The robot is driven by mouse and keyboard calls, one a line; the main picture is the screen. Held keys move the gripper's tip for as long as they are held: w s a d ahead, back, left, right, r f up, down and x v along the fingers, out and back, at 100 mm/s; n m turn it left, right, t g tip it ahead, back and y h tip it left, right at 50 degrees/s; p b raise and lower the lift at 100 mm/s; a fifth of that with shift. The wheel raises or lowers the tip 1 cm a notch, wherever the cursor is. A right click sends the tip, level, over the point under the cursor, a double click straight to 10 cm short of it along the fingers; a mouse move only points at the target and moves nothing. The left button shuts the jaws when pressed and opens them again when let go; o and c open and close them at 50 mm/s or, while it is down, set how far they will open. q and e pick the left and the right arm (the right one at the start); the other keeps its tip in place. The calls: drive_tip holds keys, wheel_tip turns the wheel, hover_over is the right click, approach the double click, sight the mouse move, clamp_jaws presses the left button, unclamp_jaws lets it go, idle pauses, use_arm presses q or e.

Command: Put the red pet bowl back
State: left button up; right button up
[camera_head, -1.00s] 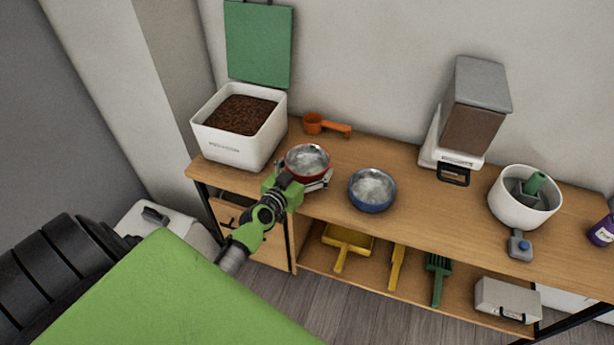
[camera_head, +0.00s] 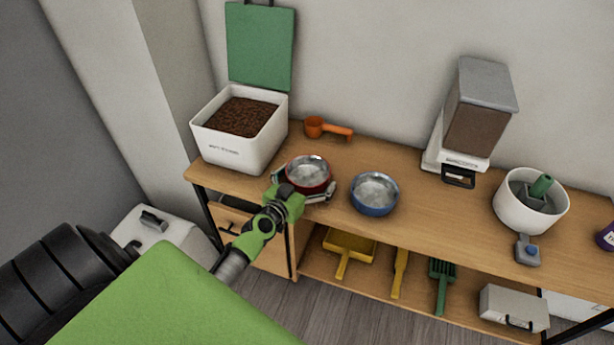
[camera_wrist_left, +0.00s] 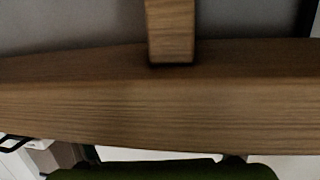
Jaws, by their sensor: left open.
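The red pet bowl (camera_head: 308,183), with a shiny metal inside, sits on the wooden tabletop near its front edge. My left gripper (camera_head: 303,186) reaches in from the front left. Its fingers are spread open on either side of the bowl; I cannot tell whether they touch it. The blue pet bowl (camera_head: 374,204) stands just right of the red one, close to the right finger. My right gripper is in neither view.
A white kibble bin (camera_head: 232,151) with its green lid up stands at the back left. An orange scoop (camera_head: 328,130) lies behind the bowls. A food dispenser (camera_head: 473,120) and a white pot (camera_head: 525,208) stand to the right. Tabletop between blue bowl and dispenser is clear.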

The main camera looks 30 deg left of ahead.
sight(298, 188)
use_arm(q)
drive_tip(key=shift+r, duration=0.15)
drive_tip(key=shift+s, duration=0.35)
drive_tip(key=v, duration=1.1)
drive_tip(key=shift+s+r+p, duration=0.15)
drive_tip(key=shift+p, duration=0.2)
drive_tip(key=shift+d, duration=0.1)
